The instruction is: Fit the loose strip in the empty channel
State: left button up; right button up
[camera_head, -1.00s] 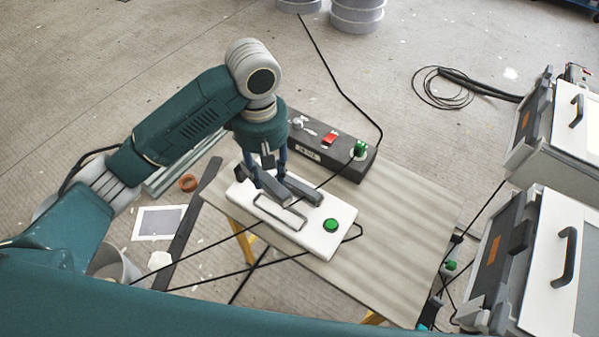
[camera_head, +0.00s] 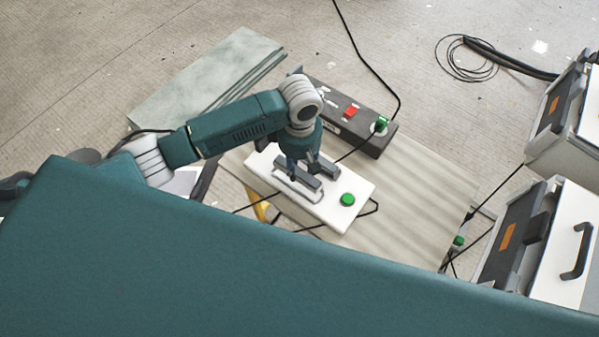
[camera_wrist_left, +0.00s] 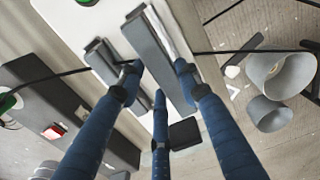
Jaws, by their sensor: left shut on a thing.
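A white block (camera_head: 330,208) with a round green button (camera_head: 347,200) lies on a board. The loose grey strip (camera_head: 297,175) is gripped in my left gripper (camera_head: 304,167). I cannot tell whether the strip touches the channel. My right gripper is out of view.
A dark box (camera_head: 336,103) with a red switch (camera_head: 350,112) and a green plug (camera_head: 381,124) stands behind the block. A black cable passes behind my gripper. White cases (camera_head: 545,236) stand at the right. The board (camera_head: 418,190) is clear right of the block.

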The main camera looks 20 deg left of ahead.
aim_at(300, 175)
pick_arm(q)
jog(key=shift+f, duration=0.3)
notch_tip(300, 175, down, 4)
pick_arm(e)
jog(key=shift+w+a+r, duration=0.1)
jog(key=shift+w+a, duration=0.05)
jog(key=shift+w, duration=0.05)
pick_arm(q)
jog(key=shift+f, duration=0.1)
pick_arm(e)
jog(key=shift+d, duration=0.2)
pick_arm(q)
jog(key=o, duration=1.2)
notch_tip(300, 175, up, 12)
jog(key=shift+r, duration=0.15)
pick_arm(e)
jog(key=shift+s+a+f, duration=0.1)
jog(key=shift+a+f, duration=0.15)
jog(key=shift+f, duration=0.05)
